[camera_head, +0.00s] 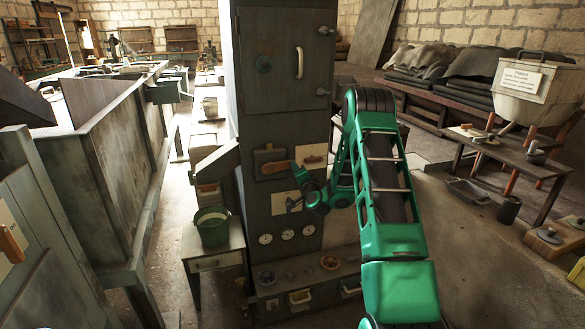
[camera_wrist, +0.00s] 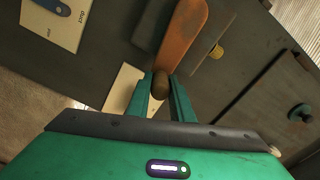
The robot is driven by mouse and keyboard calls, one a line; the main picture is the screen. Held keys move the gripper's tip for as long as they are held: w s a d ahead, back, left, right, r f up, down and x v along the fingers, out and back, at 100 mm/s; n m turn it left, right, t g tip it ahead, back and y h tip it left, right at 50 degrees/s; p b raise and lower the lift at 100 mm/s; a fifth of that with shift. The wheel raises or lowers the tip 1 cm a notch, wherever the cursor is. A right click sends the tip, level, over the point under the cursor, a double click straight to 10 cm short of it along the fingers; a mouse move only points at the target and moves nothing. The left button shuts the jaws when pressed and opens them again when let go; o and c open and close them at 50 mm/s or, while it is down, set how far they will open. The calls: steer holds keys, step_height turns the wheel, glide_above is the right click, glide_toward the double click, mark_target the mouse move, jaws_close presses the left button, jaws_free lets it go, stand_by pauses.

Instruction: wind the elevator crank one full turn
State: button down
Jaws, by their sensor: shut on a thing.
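The elevator crank is an orange-brown arm (camera_head: 275,167) on the front of a tall dark cabinet. In the head view it lies nearly level, with its outer end to the right. In the wrist view the crank arm (camera_wrist: 184,35) runs up from a dark, rounded crank knob (camera_wrist: 161,86). My gripper (camera_wrist: 161,80) is shut on this knob, with one green finger on each side. In the head view my gripper (camera_head: 295,169) is at the right end of the crank arm, and the knob is hard to make out there.
The cabinet (camera_head: 285,75) has a door with a pale handle (camera_head: 299,62) above, and several gauges (camera_head: 288,234) below. Pale cards are near the crank. A green bucket (camera_head: 212,228) stands on a small table at left. A bench (camera_head: 505,160) stands at right.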

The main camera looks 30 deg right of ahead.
steer(key=shift+f+m, duration=1.55)
steer(key=shift+m, duration=0.45)
steer(key=shift+a, duration=0.1)
steer(key=c, duration=1.6)
jaws_free()
steer(key=shift+w, duration=0.1)
steer(key=shift+o, duration=0.2)
